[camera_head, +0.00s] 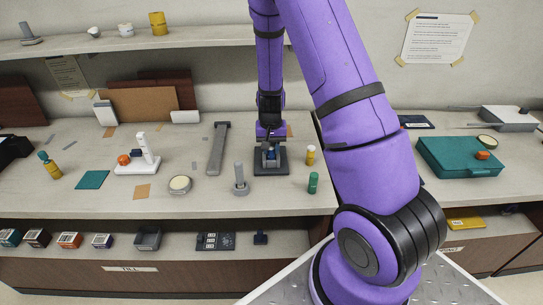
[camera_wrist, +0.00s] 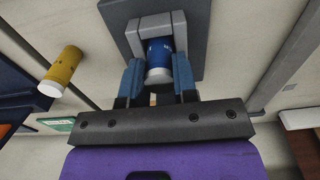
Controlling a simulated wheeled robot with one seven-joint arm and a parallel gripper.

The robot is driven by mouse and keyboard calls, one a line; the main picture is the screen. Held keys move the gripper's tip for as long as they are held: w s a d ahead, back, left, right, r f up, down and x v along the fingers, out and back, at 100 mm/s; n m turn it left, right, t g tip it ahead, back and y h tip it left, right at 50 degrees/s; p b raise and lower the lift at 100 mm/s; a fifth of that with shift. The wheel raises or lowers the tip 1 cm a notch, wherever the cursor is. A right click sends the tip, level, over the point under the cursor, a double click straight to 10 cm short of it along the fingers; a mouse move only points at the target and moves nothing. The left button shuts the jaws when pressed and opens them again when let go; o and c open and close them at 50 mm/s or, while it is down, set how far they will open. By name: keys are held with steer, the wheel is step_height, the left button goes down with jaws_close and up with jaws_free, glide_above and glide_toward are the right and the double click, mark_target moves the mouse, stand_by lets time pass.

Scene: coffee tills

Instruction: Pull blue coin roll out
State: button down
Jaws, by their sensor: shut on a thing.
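The blue coin roll (camera_wrist: 158,54) has a pale end and sits in a grey holder (camera_wrist: 177,22) on a dark square base, which shows in the head view as a dark plate (camera_head: 262,170) on the counter. My gripper (camera_wrist: 160,78) is shut on the blue coin roll, with one finger on each side of it. The roll's far part is still inside the holder's bracket. In the head view my gripper (camera_head: 270,146) points down over the holder and hides most of the roll.
A yellow roll (camera_head: 310,155) and a green roll (camera_head: 313,182) stand right of the holder. A grey post on a round base (camera_head: 240,180) and a long grey bar (camera_head: 217,148) are on its left. A teal box (camera_head: 458,157) lies at the right.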

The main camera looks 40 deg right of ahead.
steer(key=shift+r, duration=0.4)
steer(key=shift+r, duration=3.15)
steer(key=shift+a+f, duration=0.1)
